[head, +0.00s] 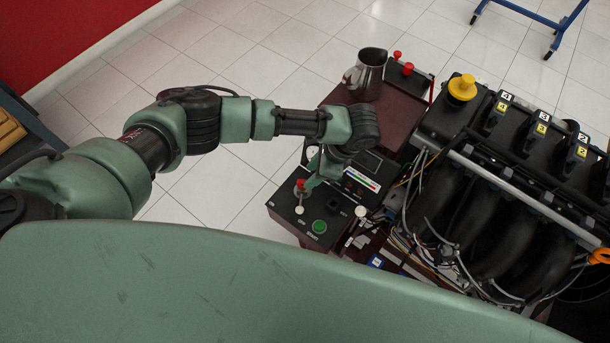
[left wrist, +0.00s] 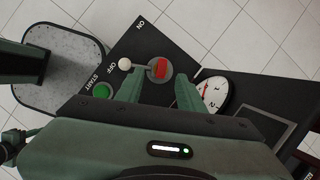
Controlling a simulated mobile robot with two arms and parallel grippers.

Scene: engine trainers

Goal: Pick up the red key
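The red key (head: 300,184) sits on top of the black control panel (head: 284,207), partly hidden by my left gripper in the head view. In the left wrist view the red key (left wrist: 160,68) shows in a round grey switch, by the OFF and ON labels. My left gripper (head: 312,184) reaches down over the panel. In the left wrist view its two fingers (left wrist: 159,80) are spread apart, one on each side of the key, with a gap to it. Nothing is held. My right gripper is not in view.
A white knob (left wrist: 124,64), a green START button (left wrist: 102,91) and a round gauge (left wrist: 216,92) are close to the key. A metal pitcher (head: 368,76) stands behind on the dark red stand. The engine (head: 500,190) with loose wires fills the right side. Tiled floor lies to the left.

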